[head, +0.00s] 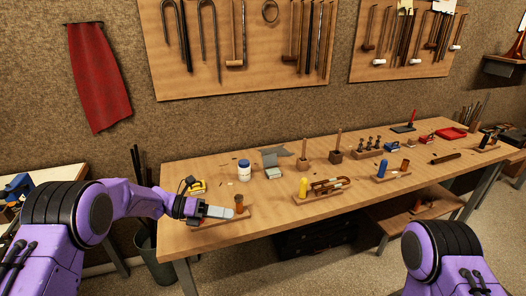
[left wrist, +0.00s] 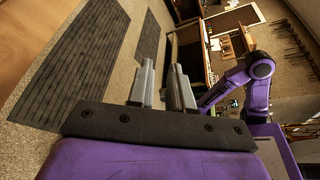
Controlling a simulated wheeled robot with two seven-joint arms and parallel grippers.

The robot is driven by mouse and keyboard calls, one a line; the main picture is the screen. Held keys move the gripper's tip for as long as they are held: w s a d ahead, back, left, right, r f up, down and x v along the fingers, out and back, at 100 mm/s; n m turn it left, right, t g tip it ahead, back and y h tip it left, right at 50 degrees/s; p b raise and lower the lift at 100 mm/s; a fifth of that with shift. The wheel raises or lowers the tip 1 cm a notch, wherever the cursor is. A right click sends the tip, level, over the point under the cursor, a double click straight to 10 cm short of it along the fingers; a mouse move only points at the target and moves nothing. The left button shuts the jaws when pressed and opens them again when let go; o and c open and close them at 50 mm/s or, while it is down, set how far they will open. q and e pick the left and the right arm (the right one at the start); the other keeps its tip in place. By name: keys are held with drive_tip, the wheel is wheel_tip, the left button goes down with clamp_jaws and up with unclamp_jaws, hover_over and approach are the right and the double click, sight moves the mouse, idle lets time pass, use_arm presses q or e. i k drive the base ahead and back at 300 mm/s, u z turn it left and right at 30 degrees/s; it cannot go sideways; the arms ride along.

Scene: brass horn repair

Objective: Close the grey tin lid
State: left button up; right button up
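A small grey box-like thing (head: 273,173), which looks like the grey tin, sits on the workbench right of a white jar. A larger grey angular shape (head: 271,157) stands just behind it; I cannot tell whether that is its raised lid or a separate anvil-like block. My left gripper (head: 222,212) is low over the bench's near left part, left of and nearer than the tin, apart from it. In the left wrist view its two grey fingers (left wrist: 164,88) stand apart with nothing between them. The tin does not show there. My right gripper is out of view.
A wooden holder (head: 212,222) with a brown bottle (head: 239,204) is right by my left gripper. The white jar (head: 244,170), a yellow tool (head: 197,187) and a rack with a yellow bottle (head: 303,188) stand around the tin. Bare bench lies in front of it.

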sight(268, 160)
drive_tip(key=z, duration=0.05)
drive_tip(key=i, duration=1.75)
